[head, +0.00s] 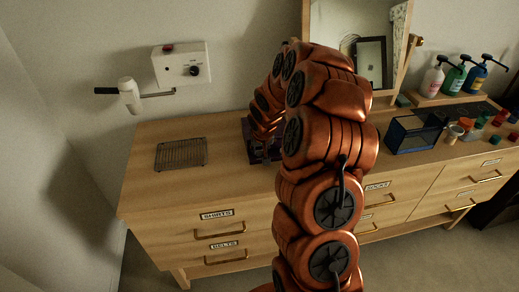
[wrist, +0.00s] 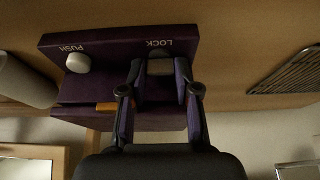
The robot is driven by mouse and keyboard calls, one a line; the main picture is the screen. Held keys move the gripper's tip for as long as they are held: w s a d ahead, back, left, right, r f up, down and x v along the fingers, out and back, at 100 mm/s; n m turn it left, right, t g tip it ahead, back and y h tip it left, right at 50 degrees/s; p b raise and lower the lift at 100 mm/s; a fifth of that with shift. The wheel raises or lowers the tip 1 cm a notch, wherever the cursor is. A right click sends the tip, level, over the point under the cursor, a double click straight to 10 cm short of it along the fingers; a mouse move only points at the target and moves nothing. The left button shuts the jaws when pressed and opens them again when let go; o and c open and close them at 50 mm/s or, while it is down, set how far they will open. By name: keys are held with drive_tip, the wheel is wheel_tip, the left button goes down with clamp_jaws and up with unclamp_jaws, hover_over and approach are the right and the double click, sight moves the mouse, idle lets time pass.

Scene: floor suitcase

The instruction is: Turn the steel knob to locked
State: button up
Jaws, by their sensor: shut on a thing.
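A dark purple box (head: 250,133) stands on the wooden dresser top, mostly hidden behind my orange arm in the head view. In the wrist view the purple box (wrist: 108,90) shows upside down, with the words PUSH and LOCK on its panel. The grey steel knob (wrist: 160,67) is beside the word LOCK. My gripper (wrist: 160,73) has one finger on each side of the knob and is shut on it. The fingers hide part of the knob, and I cannot tell its turned position. A pale round button (wrist: 77,63) sits by the word PUSH, clear of the fingers.
The dresser (head: 160,196) carries a wire rack (head: 181,153) left of the box. A blue clear bin (head: 413,134), pump bottles (head: 457,76) and small coloured items stand at right. A mirror (head: 345,30) is behind. A white wall unit (head: 182,65) hangs at left.

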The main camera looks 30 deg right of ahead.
clamp_jaws()
drive_tip(key=b, duration=0.2)
drive_tip(key=shift+f+m+b, duration=0.25)
drive_tip(key=shift+m+b, duration=0.05)
drive_tip(key=shift+b, duration=0.05)
drive_tip(key=m+b, duration=0.1)
drive_tip(key=b, duration=0.3)
drive_tip(key=shift+w+m+h+b, duration=0.1)
drive_tip(key=shift+m+h+b, duration=0.25)
drive_tip(key=shift+m+h, duration=0.05)
drive_tip(key=m+b, duration=0.1)
drive_tip(key=b, duration=0.1)
drive_tip(key=shift+g+b, duration=0.4)
drive_tip(key=shift+r+m+h+b, duration=0.1)
drive_tip(key=shift+m+h+b, duration=0.25)
drive_tip(key=shift+b, duration=0.35)
drive_tip(key=shift+a+r+m, duration=0.1)
drive_tip(key=shift+r+m, duration=0.05)
drive_tip(key=shift+m, duration=0.1)
